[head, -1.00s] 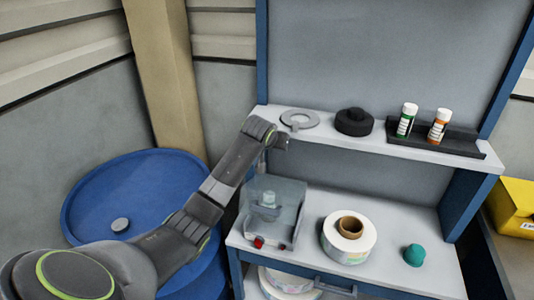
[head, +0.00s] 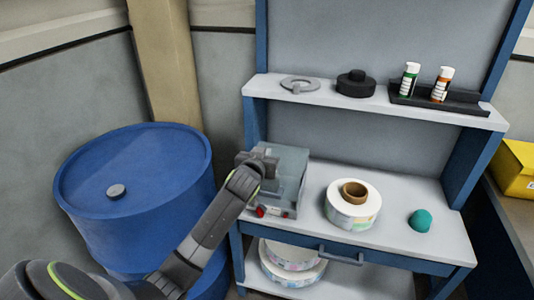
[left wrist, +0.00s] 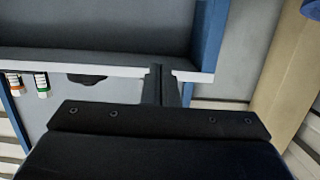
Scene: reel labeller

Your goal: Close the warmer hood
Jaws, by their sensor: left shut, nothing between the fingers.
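The warmer (head: 288,205) sits at the left end of the white bench, with a red knob at its front. Its see-through grey hood (head: 292,165) is over it and partly hidden by my left gripper (head: 268,160). The gripper is shut and empty, at the hood's upper left front. I cannot tell whether they touch or whether the hood is fully down. In the left wrist view the shut fingers (left wrist: 161,84) show with the shelf edge behind them; the hood is not clear there. My right gripper is not in view.
A label reel (head: 353,204) and a teal knob-shaped object (head: 420,220) stand right of the warmer. The shelf (head: 330,96) above holds a grey ring, a black round part and a rack (head: 440,98) with two bottles. A blue drum (head: 135,190) stands left.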

